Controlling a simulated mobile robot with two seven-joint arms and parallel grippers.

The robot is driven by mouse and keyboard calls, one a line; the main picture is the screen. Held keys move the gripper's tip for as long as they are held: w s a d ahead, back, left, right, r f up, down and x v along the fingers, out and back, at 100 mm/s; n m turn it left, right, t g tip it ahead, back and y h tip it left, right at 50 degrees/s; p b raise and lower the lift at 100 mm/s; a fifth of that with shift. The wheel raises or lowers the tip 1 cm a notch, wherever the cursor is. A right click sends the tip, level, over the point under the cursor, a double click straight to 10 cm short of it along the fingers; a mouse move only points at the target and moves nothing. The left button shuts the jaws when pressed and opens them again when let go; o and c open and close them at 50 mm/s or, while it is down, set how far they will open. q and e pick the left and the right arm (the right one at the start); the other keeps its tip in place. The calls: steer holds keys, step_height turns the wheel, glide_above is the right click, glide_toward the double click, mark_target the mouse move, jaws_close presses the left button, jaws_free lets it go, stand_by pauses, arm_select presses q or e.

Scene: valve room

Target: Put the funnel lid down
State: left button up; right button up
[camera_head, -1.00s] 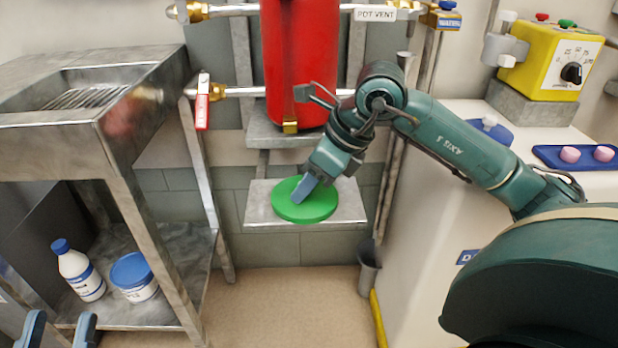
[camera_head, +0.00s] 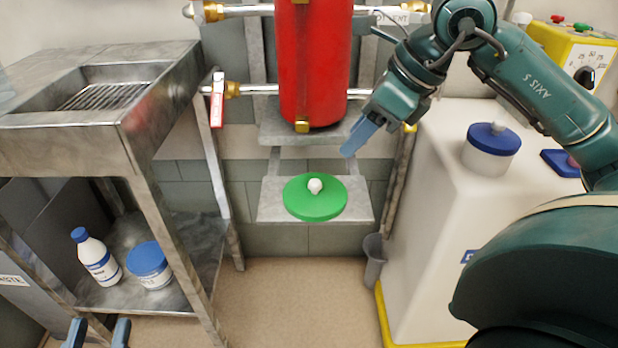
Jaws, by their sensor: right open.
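The funnel lid (camera_head: 302,207) is a green disc with a white knob on top. It lies flat on a small grey metal shelf (camera_head: 268,213) below the red cylinder. My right gripper (camera_head: 352,150) has blue fingers and is up and to the right of the lid, apart from it and empty. My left gripper (camera_head: 96,335) shows only its two blue fingertips at the bottom left edge. They are spread apart with nothing seen between them.
The red cylinder (camera_head: 314,65) stands above the lid on a bracket. A steel sink stand (camera_head: 60,145) is at left, with a white bottle (camera_head: 97,258) and a blue-lidded tub (camera_head: 150,266) on its lower shelf. A white tank (camera_head: 430,200) stands at right.

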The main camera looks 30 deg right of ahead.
steer(key=s+a+f+m+g+y, duration=0.1)
steer(key=s+a+m+g+y, duration=0.2)
steer(key=a+y, duration=0.7)
steer(key=s+a+f+m+g+y, duration=0.1)
steer(key=s+a+f+m+y, duration=0.1)
steer(key=s+a+y, duration=0.75)
steer(key=w+a+f+m+t+h, duration=0.1)
steer(key=w+f+m+t+h, duration=0.2)
steer(key=m, duration=1.3)
steer(key=w+a+f+m+t+h, duration=0.1)
steer(key=w+f+m+t+h, duration=0.2)
steer(key=m+t+h, duration=0.7)
step_height(320, 180, down, 2)
steer(key=m+t, duration=0.4)
steer(key=m, duration=0.1)
steer(key=shift+w+f+m, duration=0.2)
steer(key=shift+w+m, duration=0.2)
steer(key=shift+a+h, duration=0.1)
steer(key=shift+h, duration=0.15)
